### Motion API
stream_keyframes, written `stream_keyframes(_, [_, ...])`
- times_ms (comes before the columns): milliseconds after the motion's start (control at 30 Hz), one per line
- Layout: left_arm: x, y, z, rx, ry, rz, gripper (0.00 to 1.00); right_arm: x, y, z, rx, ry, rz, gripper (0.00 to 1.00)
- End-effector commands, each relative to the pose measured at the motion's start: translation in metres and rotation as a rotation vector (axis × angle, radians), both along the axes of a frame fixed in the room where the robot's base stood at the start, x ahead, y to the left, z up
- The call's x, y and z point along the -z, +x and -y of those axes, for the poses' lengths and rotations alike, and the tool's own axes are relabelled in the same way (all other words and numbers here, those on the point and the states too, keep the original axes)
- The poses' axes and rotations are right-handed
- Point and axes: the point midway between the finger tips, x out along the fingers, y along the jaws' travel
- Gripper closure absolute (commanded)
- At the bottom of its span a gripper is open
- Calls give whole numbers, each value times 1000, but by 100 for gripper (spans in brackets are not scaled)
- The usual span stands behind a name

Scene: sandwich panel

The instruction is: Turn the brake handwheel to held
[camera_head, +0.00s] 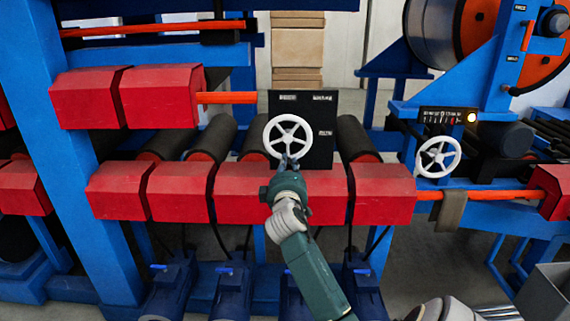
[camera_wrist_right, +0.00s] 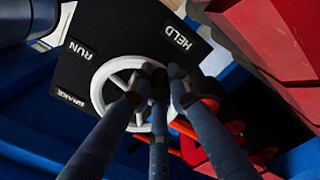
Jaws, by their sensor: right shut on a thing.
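The white spoked handwheel (camera_head: 287,136) stands in front of a black panel (camera_head: 322,112) in the middle of the head view. In the right wrist view the wheel (camera_wrist_right: 100,84) shows on the black panel (camera_wrist_right: 135,38), with the words RUN and HELD on either side of it and a smaller label that is hard to read. My right gripper (camera_head: 288,161) is shut on the lower rim of the handwheel; in the wrist view its fingers (camera_wrist_right: 158,88) close over the rim and hide part of it. My left gripper is not in view.
Red covers (camera_head: 244,191) run in a row below the panel, close to my right arm. Blue frame posts (camera_head: 75,140) stand at the left. A grey bin (camera_head: 545,294) is at lower right.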

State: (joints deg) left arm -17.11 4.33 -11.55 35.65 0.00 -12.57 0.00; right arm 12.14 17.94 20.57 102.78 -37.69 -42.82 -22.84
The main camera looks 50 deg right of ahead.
Motion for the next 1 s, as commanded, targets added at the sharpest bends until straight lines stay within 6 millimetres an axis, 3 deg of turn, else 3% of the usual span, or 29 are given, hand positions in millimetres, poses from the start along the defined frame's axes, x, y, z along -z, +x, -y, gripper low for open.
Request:
stream_keyframes(167, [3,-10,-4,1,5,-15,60,0,0,-2,-3,30,36,100])
stream_keyframes(667, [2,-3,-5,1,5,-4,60,-1,0,-3,-5,40,49,100])
stream_keyframes(700, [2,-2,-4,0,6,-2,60,-1,0,-3,-5,40,49,77])
stream_keyframes(767, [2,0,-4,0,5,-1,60,-1,0,-3,-5,39,49,65])
stream_keyframes(1000, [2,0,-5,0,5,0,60,-1,-1,-2,-2,39,47,64])
